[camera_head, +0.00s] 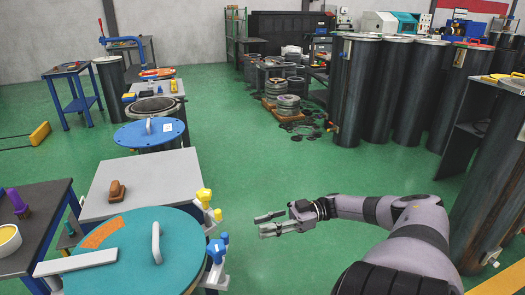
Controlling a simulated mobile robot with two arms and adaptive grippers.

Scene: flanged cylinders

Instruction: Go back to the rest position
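My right gripper (268,223) is in the camera_head view, at the end of my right arm, which comes in from the lower right. Its two fingers are apart and point left, with nothing between them. It is above the green floor, to the right of a flanged cylinder with a teal lid (180,256). The lid has a white upright handle. A second cylinder with a blue lid (150,132) stands farther back. My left gripper and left arm do not show.
Yellow and blue clamps (206,208) stick up at the teal lid's right edge. A grey table (150,172) bears a brown block. A dark table (38,218) is at left. Tall dark cylinders (357,95) stand at right. The green floor (285,165) between is clear.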

